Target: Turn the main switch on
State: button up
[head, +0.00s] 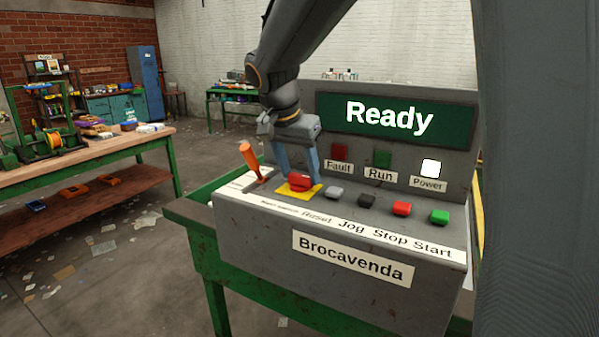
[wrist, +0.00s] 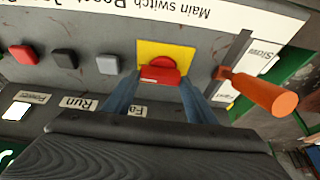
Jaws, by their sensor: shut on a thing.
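The main switch (head: 300,182) is a red knob on a yellow plate on the sloped face of the grey control panel (head: 350,268). In the wrist view the red knob (wrist: 161,70) lies between the two blue fingers, with the label "Main switch" beyond it. My gripper (head: 297,172) is shut on the knob from above. The display (head: 395,117) reads "Ready", and the Power lamp (head: 431,168) is lit white. The Fault lamp (head: 339,152) and Run lamp (head: 382,158) look dark.
An orange lever (head: 250,158) stands close left of the switch; in the wrist view it (wrist: 262,94) is right of the fingers. Grey, black, red and green buttons (head: 402,208) sit right of the switch. A cluttered green workbench (head: 90,155) stands at the left.

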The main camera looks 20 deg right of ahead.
dwell(0.3)
jog(key=o, duration=1.1)
jog(key=shift+c, duration=0.2)
jog(key=b+v, duration=0.1)
jog(key=v, duration=0.6)
jog(key=shift+r, duration=0.4)
jog(key=shift+s, duration=0.2)
